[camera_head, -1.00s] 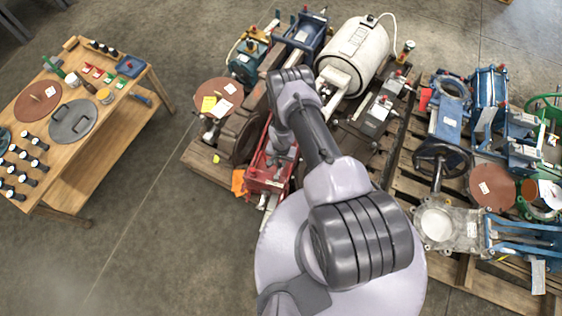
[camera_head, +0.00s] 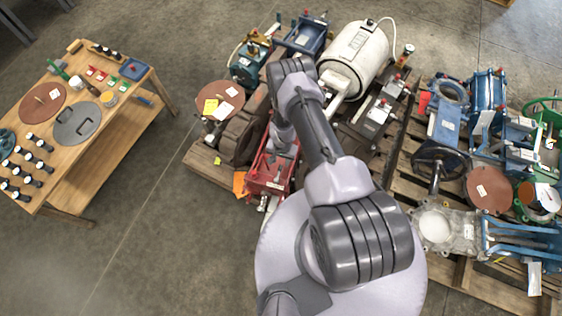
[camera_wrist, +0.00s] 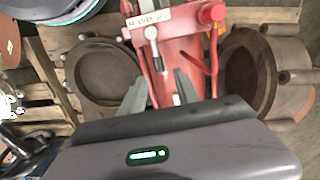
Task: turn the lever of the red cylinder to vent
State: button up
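The red cylinder (camera_head: 272,171) lies at the front left of the middle pallet, partly behind my arm in the head view. In the wrist view its red body (camera_wrist: 181,52) fills the upper middle and carries a white label. A small lever with a dark knob (camera_wrist: 150,32) and a pale stem stands out from it. My gripper (camera_wrist: 160,92) is open, its two grey fingers pointing at the red body on either side of the lever's line. Nothing is seen held, and I cannot tell whether a finger touches the lever. In the head view my arm hides the gripper.
A brown flanged ring (camera_wrist: 262,70) lies close right of the red body, and a round dark part (camera_wrist: 105,72) lies left. A white tank (camera_head: 355,55) stands behind. A second loaded pallet (camera_head: 480,285) is at right. Open floor separates the wooden table (camera_head: 75,182) from the pallets.

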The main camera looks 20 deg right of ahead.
aim_at(282, 166)
notch_tip(282, 166, up, 13)
jog(key=p, duration=0.4)
jog(key=shift+s+p, duration=0.15)
jog(key=shift+p, duration=0.25)
jog(key=shift+d+f, duration=0.1)
jog(key=shift+f, duration=0.05)
